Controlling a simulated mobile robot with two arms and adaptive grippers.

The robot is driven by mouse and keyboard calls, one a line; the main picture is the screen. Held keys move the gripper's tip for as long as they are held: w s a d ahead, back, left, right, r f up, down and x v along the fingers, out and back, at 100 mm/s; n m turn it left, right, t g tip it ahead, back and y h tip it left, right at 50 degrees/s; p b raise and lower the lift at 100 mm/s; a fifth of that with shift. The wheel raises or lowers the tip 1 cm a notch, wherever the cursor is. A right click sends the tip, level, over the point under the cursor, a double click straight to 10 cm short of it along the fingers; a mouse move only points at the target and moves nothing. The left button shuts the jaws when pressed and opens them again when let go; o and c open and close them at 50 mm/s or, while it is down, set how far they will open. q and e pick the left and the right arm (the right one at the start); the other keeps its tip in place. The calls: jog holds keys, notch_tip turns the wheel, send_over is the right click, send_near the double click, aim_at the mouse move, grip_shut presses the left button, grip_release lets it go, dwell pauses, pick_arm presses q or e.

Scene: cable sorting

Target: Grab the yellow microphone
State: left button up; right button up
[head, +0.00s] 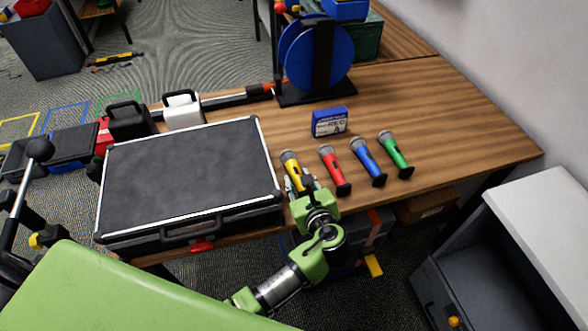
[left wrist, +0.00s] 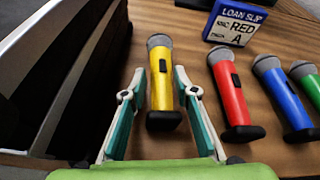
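The yellow microphone (head: 292,170) lies on the wooden table beside the black case, its grey head pointing away from me. My left gripper (head: 302,187) is at its near end. In the left wrist view the yellow microphone (left wrist: 161,82) shows between the two spread fingers of my left gripper (left wrist: 161,90). There is a gap on each side, so the gripper is open and holds nothing. In the head view my gripper hides the microphone's near end. My right gripper is not in view.
A red microphone (head: 334,170), a blue one (head: 368,162) and a green one (head: 395,154) lie to the right. The black case (head: 190,180) stands close on the left. A blue loan slip box (head: 329,121) stands behind. The table's right part is clear.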

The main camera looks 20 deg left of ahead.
aim_at(298, 178)
pick_arm(q)
jog(key=x, duration=0.4)
jog(key=shift+w, duration=0.1)
jog(key=shift+r, duration=0.1)
grip_shut()
